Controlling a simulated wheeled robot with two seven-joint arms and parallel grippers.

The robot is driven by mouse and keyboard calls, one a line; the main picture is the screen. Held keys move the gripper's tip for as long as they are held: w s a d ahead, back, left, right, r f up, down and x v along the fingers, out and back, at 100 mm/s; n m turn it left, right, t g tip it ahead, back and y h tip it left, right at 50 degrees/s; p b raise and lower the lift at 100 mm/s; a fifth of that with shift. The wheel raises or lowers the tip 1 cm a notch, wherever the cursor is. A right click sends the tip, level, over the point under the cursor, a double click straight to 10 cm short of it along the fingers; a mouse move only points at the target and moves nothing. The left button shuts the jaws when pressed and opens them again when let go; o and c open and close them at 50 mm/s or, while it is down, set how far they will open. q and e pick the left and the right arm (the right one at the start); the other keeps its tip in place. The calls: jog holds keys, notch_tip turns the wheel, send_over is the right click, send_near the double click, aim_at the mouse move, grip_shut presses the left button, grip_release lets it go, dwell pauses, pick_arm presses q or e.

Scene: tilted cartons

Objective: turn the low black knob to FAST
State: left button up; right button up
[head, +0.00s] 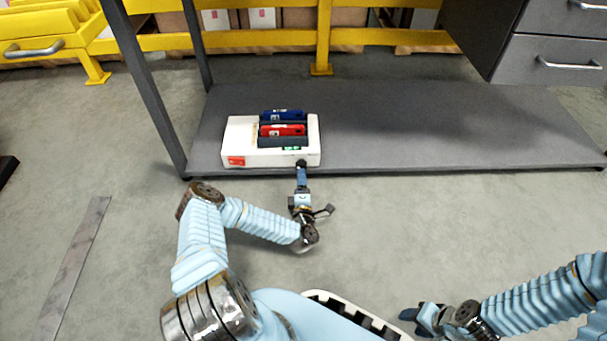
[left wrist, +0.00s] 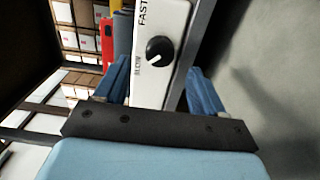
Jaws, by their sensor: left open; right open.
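A white box (head: 240,140) stands on the grey lower shelf. The low black knob (left wrist: 158,49) is round and sits on its white front panel, with FAST and SLOW printed beside it. Its white pointer line is turned toward the SLOW side. In the head view the knob (head: 301,163) is a small dark spot at the box's front right, just beyond my left gripper's tips. My left gripper (head: 302,174) is open, one finger on each side of the knob in the left wrist view (left wrist: 158,85), apparently short of it. My right gripper (head: 426,317) is open and empty at bottom right.
A blue battery (head: 282,115) and a red battery (head: 283,130) sit in the box's top. The grey shelf (head: 450,125) is clear to the right. A grey table leg (head: 150,90) rises left of the box. Drawers (head: 552,55) hang at upper right.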

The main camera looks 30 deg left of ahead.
aim_at(301, 165)
pick_arm(q)
jog(key=b+x, duration=0.1)
jog(key=x, duration=0.4)
jog(key=shift+w+a, duration=0.15)
jog(key=shift+w, duration=0.15)
jog(key=c, duration=1.1)
jog(key=shift+o, duration=0.2)
